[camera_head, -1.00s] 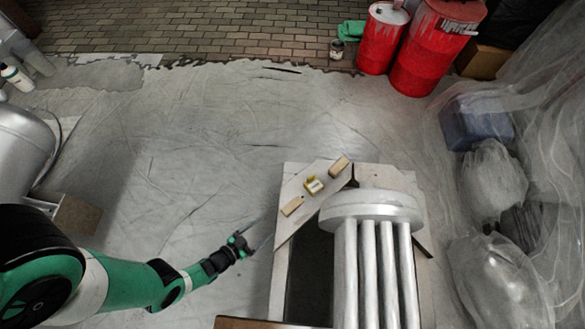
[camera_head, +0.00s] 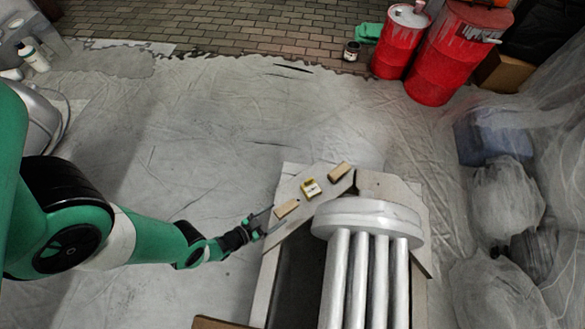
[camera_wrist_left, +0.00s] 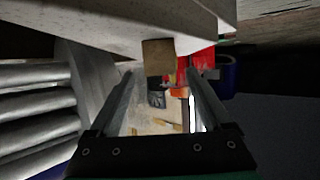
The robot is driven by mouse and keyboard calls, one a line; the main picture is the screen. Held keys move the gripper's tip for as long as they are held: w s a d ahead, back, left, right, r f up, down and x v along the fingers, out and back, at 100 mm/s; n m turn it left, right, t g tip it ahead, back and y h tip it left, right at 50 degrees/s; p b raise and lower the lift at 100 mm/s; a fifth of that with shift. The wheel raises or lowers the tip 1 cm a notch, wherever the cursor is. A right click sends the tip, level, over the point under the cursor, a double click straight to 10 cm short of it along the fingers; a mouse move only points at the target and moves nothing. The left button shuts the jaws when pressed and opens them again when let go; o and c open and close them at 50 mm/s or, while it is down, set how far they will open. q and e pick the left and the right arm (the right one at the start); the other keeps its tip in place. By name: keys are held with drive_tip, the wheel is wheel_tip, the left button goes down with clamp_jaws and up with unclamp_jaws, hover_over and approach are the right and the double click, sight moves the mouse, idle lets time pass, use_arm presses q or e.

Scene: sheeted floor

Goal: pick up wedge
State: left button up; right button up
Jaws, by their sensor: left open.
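A small tan wooden block (camera_head: 287,209), which may be the wedge, lies on the light board (camera_head: 300,223) near its left edge. A second tan block (camera_head: 339,171) lies farther up the board; I cannot tell which one is the wedge. My left gripper (camera_head: 272,219) is open and empty, just left of and below the nearer block. In the left wrist view a tan block (camera_wrist_left: 158,57) shows ahead, between the open fingers (camera_wrist_left: 165,75). My right gripper is not in view.
A big pale disc (camera_head: 367,217) on several thick tubes stands to the right. Red drums (camera_head: 398,42) are at the back. The sheeted floor (camera_head: 190,130) at left is clear.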

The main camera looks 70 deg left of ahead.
use_arm(q)
drive_tip(key=w, duration=0.2)
drive_tip(key=shift+w+a+f, duration=0.1)
drive_tip(key=shift+w+a, duration=0.2)
drive_tip(key=shift+a, duration=0.1)
drive_tip(key=shift+s+d+f, duration=0.1)
drive_tip(key=shift+s+d, duration=0.05)
drive_tip(key=shift+s, duration=0.65)
drive_tip(key=shift+c, duration=0.3)
drive_tip(key=shift+s, duration=0.1)
drive_tip(key=shift+c, duration=1.1)
drive_tip(key=shift+w, duration=0.4)
drive_tip(key=c, duration=0.5)
drive_tip(key=shift+s, duration=0.2)
clamp_jaws()
drive_tip(key=shift+w, duration=0.1)
